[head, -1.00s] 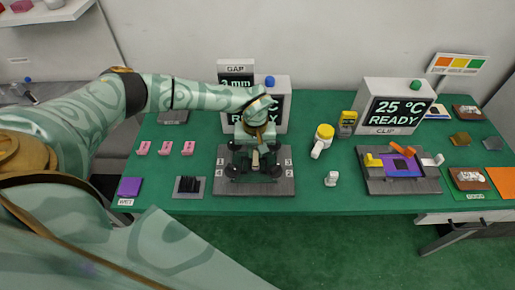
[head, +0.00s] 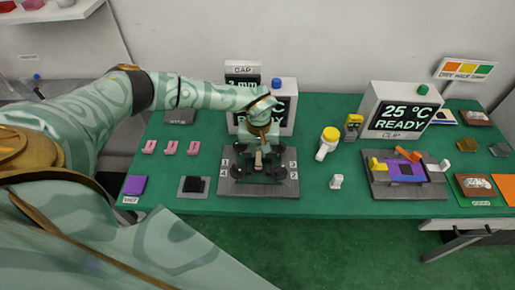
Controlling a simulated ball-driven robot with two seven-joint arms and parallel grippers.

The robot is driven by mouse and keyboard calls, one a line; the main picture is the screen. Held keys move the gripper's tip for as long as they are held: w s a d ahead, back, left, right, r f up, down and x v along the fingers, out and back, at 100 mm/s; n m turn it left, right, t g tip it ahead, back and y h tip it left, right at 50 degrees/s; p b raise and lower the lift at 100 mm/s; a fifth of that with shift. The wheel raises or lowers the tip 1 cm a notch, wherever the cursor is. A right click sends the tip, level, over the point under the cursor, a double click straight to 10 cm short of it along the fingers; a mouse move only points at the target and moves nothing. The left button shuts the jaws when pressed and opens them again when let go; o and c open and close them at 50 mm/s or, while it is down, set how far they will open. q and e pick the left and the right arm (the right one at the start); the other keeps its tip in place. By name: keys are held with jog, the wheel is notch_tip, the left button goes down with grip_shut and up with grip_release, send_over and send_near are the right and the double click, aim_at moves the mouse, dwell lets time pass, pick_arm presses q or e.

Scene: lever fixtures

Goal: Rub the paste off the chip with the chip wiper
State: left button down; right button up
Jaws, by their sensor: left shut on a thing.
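My left gripper (head: 260,158) is over the dark grey fixture plate (head: 232,187), which has numbered corners and several round dark knobs. The gripper is shut on a small beige thing, mostly hidden by the fingers; I cannot tell whether it is the chip wiper. On the right, a purple board (head: 378,175) with a dark square chip (head: 405,170) lies in a grey fixture (head: 405,192) with yellow, orange and white parts. Paste cannot be made out at this size. My right gripper is not in view.
A "25 °C READY" box (head: 402,112) stands behind the right fixture. A yellow-topped white bottle (head: 328,142) and a small white piece (head: 336,181) stand between the fixtures. Pink pieces (head: 171,148), a purple pad (head: 134,185) and a black brush-like block (head: 194,185) are left.

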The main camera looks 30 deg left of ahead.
pick_arm(q)
jog(key=shift+d+r+p, duration=0.1)
jog(key=shift+r+p, duration=0.4)
notch_tip(320, 180, up, 8)
jog(key=p, duration=0.6)
jog(key=shift+p, duration=0.4)
jog(key=shift+f, duration=0.1)
jog(key=s+d+r+m+b, duration=0.6)
jog(key=s+d+r+b, duration=0.2)
jog(key=s, duration=0.3)
jog(key=shift+r+b, duration=0.85)
jog(key=shift+r, duration=0.05)
